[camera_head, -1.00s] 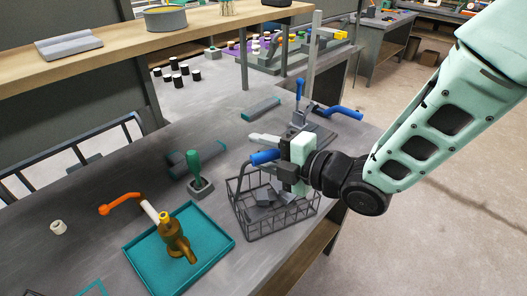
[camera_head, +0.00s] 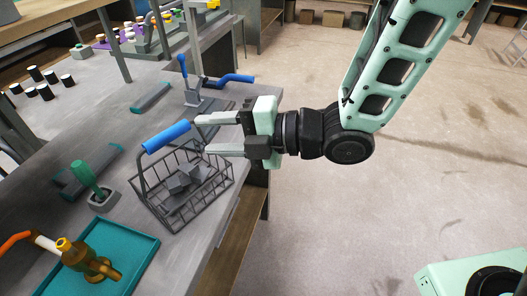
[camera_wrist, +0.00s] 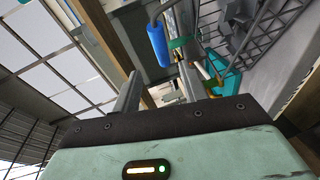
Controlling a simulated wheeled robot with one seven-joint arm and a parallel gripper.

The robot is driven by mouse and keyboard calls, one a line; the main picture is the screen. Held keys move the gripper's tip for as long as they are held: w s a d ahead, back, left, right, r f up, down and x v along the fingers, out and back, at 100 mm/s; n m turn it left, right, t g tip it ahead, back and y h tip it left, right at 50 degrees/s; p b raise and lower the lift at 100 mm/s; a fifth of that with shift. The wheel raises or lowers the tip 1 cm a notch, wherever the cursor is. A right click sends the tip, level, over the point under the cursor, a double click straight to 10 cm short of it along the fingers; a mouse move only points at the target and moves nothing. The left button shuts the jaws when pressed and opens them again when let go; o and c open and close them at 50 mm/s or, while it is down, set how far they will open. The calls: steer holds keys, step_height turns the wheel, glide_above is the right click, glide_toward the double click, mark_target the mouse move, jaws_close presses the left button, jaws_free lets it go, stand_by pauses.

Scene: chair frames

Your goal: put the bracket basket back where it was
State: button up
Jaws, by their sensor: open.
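The bracket basket (camera_head: 205,203) is a dark wire basket with grey brackets (camera_head: 180,180) inside and a blue handle grip (camera_head: 166,136) raised over it. It stands upright on the grey bench near its right edge. My gripper (camera_head: 203,134) is open and empty, its two fingers pointing left, to the right of the blue grip and over the basket's right side. The fingers look apart from the grip. In the wrist view the blue grip (camera_wrist: 157,45) shows beyond the open fingers (camera_wrist: 160,92), and part of the wire basket (camera_wrist: 245,30) is at upper right.
A teal tray (camera_head: 140,262) with a brass valve (camera_head: 88,262) is left of the basket. A green-handled tool (camera_head: 90,180) stands behind that tray. A clamp with a blue lever (camera_head: 235,79) sits behind my gripper. Open floor lies right of the bench.

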steer(key=d+f+m+t+h, duration=0.1)
steer(key=d+f+m+h, duration=0.2)
steer(key=d+m+h, duration=0.9)
steer(key=s+d+m+g+h, duration=0.1)
steer(key=s+d+m+g, duration=0.1)
steer(key=s+m, duration=0.4)
steer(key=s+d+r+m+g+h, duration=0.1)
steer(key=s+d+m+g, duration=0.2)
steer(key=s+m, duration=0.3)
steer(key=shift+s+d+r+h+p, duration=0.35)
steer(key=shift+s+d, duration=0.3)
steer(key=shift+s, duration=0.35)
